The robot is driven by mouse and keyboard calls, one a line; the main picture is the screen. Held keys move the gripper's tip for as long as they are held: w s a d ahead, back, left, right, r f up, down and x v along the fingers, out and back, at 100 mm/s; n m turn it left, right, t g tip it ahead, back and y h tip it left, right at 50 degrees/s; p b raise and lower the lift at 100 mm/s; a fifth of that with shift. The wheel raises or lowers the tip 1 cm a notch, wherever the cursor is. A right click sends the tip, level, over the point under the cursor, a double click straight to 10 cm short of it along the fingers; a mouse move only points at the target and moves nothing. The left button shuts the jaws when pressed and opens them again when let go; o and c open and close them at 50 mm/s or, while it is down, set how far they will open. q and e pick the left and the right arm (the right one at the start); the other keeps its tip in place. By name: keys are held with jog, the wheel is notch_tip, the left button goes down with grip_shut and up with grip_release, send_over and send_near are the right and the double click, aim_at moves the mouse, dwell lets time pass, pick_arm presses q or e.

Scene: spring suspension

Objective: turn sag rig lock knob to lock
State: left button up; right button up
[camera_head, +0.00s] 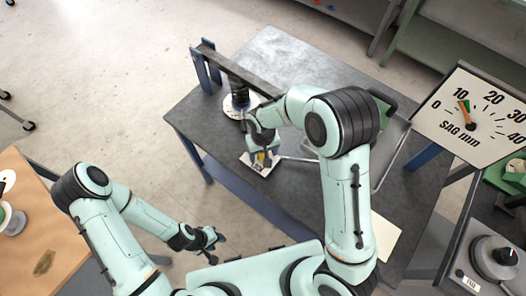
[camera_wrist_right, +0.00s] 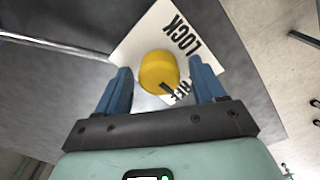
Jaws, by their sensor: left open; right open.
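The lock knob is yellow and round with a dark pointer. In the right wrist view the knob (camera_wrist_right: 158,72) sits on a white label plate (camera_wrist_right: 209,65) that reads LOCK, with a second, partly hidden word. The pointer is directed toward the second word's side, not at LOCK. My right gripper (camera_wrist_right: 160,80) is open, its blue fingers on either side of the knob with gaps showing. In the head view the knob (camera_head: 261,158) is small and partly covered by the right gripper (camera_head: 265,150). My left gripper (camera_head: 212,243) is open and empty, off the table's front side.
A sag gauge (camera_head: 472,120) with an orange needle near 10 stands at the right. The dark table (camera_head: 290,60) carries a spring rig (camera_head: 238,95) under a beam. A metal tube frame lies right of the knob plate. A grey dial (camera_head: 495,258) is at the lower right.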

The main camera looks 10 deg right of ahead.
jog(key=c, duration=1)
pick_arm(q)
jog(key=shift+s+f, duration=0.1)
pick_arm(e)
jog(key=shift+n, duration=0.3)
jog(key=n, duration=0.2)
jog(key=shift+n+b, duration=0.3)
jog(key=shift+b, duration=0.05)
jog(key=n, duration=0.3)
jog(key=shift+n, duration=0.3)
jog(key=n, duration=0.2)
jog(key=shift+n, duration=0.4)
jog(key=n, duration=0.2)
jog(key=shift+a+n, duration=0.1)
jog(key=shift+n, duration=0.2)
pick_arm(q)
jog(key=shift+p, duration=0.35)
pick_arm(e)
jog(key=n, duration=0.5)
jog(key=shift+s+n, duration=0.1)
jog(key=shift+n, duration=0.2)
